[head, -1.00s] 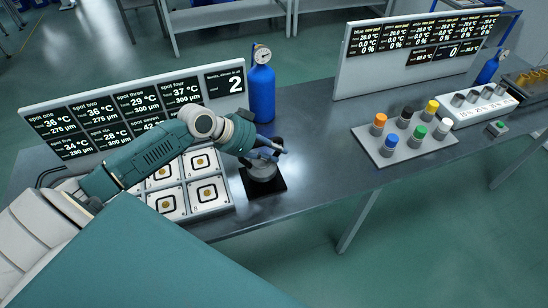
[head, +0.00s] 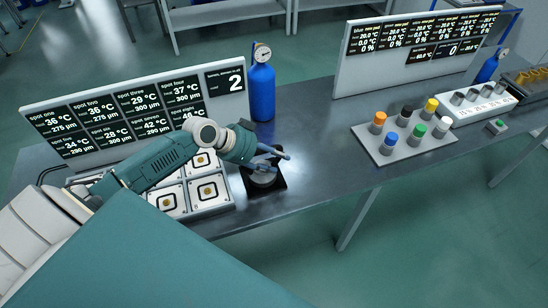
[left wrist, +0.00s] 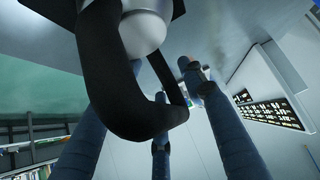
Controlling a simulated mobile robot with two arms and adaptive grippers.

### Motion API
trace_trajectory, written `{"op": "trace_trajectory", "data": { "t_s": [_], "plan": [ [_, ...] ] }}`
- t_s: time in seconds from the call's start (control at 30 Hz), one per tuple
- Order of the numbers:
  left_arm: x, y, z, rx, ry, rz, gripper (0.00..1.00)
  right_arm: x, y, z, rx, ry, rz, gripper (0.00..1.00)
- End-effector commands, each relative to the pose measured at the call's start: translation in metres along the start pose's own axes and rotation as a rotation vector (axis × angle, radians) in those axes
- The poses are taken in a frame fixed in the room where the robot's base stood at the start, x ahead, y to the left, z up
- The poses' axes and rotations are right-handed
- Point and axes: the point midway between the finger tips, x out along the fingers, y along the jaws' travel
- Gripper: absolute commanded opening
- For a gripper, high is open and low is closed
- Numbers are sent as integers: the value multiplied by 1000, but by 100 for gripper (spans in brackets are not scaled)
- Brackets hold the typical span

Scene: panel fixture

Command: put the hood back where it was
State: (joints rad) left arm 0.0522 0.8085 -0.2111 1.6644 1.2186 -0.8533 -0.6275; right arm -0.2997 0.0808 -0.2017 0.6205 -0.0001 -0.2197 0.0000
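A small grey round piece (head: 263,180) sits on a black square pad (head: 279,187) on the bench; I take it to be the hood, though my gripper partly covers it. My left gripper (head: 277,157) is right above it, fingers pointing right. In the left wrist view a black loop handle (left wrist: 150,119) hangs from a pale rounded body (left wrist: 143,32). The blue fingers (left wrist: 157,78) are spread wide around the handle, with clear gaps between them. Contact with the handle cannot be told. My right gripper is out of view.
Left of the pad are white square spots (head: 207,191) before a readout panel (head: 135,112). A blue gas bottle (head: 262,92) stands behind. A tray of coloured knobs (head: 393,151) is to the right, before another panel (head: 415,58). Bare bench lies between pad and tray.

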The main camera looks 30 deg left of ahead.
Motion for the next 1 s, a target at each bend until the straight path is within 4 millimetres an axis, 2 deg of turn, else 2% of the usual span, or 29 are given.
{"op": "trace_trajectory", "data": {
  "t_s": [0.17,0.27,0.5,0.7,1.0],
  "plan": [
    [-5,-1,-1,0,-1,-1,41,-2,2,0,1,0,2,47],
    [-17,-2,1,2,-2,-3,41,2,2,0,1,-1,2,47],
    [-70,0,2,3,-6,0,41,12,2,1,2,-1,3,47],
    [-104,0,1,-2,-4,1,41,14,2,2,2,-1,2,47],
    [-122,0,-2,1,0,1,41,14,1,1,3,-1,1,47]
  ]
}}
